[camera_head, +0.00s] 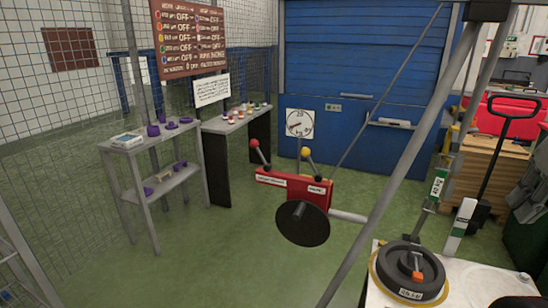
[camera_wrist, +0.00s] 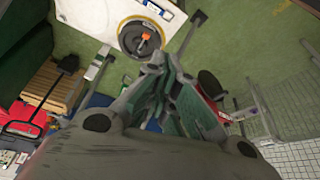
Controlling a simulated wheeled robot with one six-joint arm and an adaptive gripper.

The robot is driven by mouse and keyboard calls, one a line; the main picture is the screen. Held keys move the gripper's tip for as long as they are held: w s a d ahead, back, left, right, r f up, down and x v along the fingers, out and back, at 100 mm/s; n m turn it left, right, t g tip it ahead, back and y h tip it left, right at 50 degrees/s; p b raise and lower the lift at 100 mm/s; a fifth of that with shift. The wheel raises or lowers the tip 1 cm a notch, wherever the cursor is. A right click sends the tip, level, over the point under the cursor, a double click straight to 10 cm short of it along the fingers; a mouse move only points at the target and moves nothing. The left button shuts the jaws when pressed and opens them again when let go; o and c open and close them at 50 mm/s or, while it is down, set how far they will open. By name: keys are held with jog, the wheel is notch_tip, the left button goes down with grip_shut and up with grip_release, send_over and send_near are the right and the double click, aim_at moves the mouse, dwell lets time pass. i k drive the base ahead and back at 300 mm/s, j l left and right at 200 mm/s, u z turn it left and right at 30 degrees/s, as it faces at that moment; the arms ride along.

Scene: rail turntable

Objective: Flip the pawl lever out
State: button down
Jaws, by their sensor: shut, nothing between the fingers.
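A red winch housing (camera_head: 292,186) with a black round drum (camera_head: 302,223) stands in the middle of the head view. Two levers rise from it: one with a red knob (camera_head: 255,144) leaning left, one with a yellow knob (camera_head: 305,152). White labels on the housing are too small to read surely, so I cannot tell which lever is the pawl. In the wrist view my gripper (camera_wrist: 160,75) is shut and empty, with the black drum (camera_wrist: 210,85) and part of the red housing (camera_wrist: 223,116) beyond it at right. Its fingers hide part of the scene.
A grey pole (camera_head: 400,160) slants across the right of the head view. Dark weight plates (camera_head: 408,268) lie on a white table (camera_head: 462,290) at front right. Grey shelves (camera_head: 125,147) stand left by the wire fence. Green floor is clear before the winch.

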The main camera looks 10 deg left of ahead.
aim_at(306, 152)
jog(key=i+j+u, duration=0.6)
jog(key=i+j, duration=0.1)
